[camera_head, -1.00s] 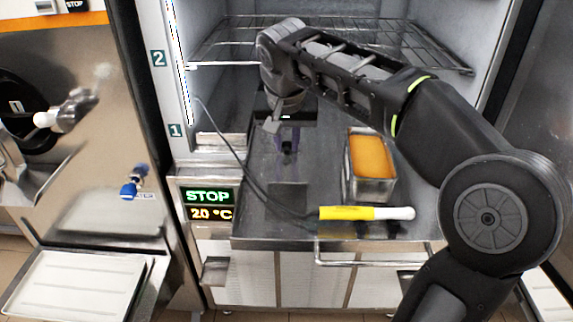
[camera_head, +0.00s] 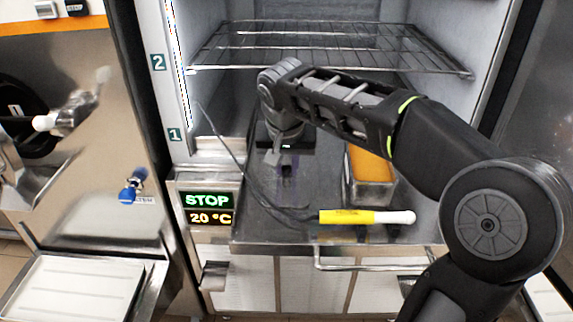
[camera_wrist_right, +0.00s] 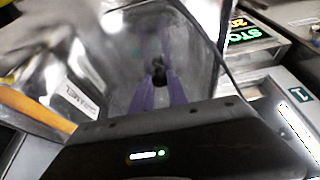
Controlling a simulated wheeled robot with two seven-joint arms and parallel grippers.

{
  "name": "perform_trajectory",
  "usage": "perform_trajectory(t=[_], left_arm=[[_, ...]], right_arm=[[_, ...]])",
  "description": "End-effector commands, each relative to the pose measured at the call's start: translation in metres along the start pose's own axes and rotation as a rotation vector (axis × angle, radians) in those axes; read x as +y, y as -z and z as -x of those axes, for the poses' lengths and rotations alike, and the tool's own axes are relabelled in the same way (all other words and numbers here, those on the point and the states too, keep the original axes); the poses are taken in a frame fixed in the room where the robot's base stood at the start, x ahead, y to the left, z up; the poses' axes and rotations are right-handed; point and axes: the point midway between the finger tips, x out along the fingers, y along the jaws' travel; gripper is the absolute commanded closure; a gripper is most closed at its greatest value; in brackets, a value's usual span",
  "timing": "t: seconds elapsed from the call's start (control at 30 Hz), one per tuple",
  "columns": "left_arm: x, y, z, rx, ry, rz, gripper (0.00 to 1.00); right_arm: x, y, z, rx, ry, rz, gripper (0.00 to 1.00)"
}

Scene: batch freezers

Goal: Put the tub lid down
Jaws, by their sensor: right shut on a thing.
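The tub lid (camera_wrist_right: 190,50) is a grey, shiny sheet with a dark knob (camera_wrist_right: 158,72), filling the middle of the right wrist view. My right gripper (camera_wrist_right: 159,82) has its purple fingers shut on either side of the knob. In the head view my right gripper (camera_head: 287,180) points down low over the steel counter, left of the open tub. The lid hardly stands out from the steel there, and I cannot tell whether it touches the counter. My left gripper is not in view.
A steel tub (camera_head: 372,190) with orange contents stands to the right, partly behind my right arm. A yellow probe with a white tip (camera_head: 365,216) lies along the counter's front, its cable running left. A wire shelf (camera_head: 330,50) is above. A STOP display (camera_head: 208,207) is at left.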

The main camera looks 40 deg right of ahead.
Motion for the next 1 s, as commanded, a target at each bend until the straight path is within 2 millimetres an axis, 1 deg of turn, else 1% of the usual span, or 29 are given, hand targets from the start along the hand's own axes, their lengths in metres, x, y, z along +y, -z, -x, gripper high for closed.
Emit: perform_trajectory(t=[0.13,0.17,0.4,0.43,0.67,0.8,0.87,1.0], left_arm=[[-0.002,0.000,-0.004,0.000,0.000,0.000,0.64],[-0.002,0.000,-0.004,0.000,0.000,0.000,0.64],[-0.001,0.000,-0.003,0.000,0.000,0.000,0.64],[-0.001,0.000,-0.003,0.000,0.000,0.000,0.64],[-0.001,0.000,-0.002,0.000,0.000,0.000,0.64],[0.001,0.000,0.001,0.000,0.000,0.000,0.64],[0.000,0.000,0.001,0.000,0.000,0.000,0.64],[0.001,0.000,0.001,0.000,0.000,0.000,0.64]], right_arm=[[0.000,-0.002,-0.004,0.000,0.000,0.000,1.00],[0.000,-0.002,-0.004,0.000,0.000,0.000,0.80],[0.000,-0.001,-0.003,0.000,0.000,0.000,0.60],[0.000,-0.001,-0.003,0.000,0.000,0.000,0.59],[0.000,-0.001,-0.002,0.000,0.000,0.000,0.59],[0.000,0.001,0.003,0.001,0.001,0.000,0.59],[-0.001,0.001,0.008,0.002,0.002,0.000,0.59],[-0.001,0.001,0.030,0.003,0.003,0.000,0.59]])
